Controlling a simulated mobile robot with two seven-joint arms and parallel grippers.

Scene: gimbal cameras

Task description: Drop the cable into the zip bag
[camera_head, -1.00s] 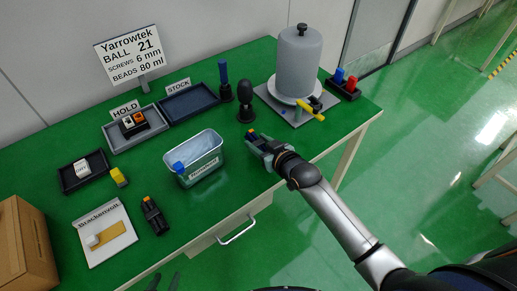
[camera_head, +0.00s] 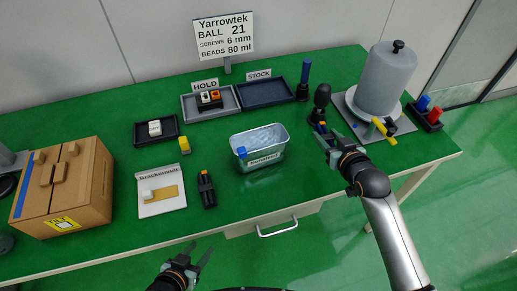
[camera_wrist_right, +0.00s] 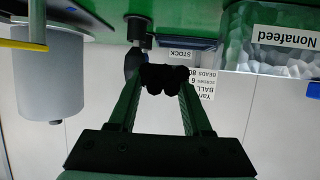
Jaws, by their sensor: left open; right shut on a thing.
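The zip bag (camera_head: 262,168) is an open-topped, clear container labelled Nonafeed with a blue piece at its left rim. It stands on the green table and partly shows in the right wrist view (camera_wrist_right: 270,52). My right gripper (camera_head: 323,134) is to the right of the bag, apart from it. It is shut on a black, lumpy bundle that looks like the cable (camera_wrist_right: 163,80), seen between the fingertips in the right wrist view. My left gripper (camera_head: 197,256) is open and empty at the near edge of the table, below the bag in the picture.
A grey cylinder (camera_head: 385,80) on a stand with a yellow bar is right of my right gripper. Hold (camera_head: 187,109) and stock (camera_head: 265,97) trays lie behind the bag. A black object (camera_head: 207,190), a white board (camera_head: 162,205) and a cardboard box (camera_head: 90,190) are to the left.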

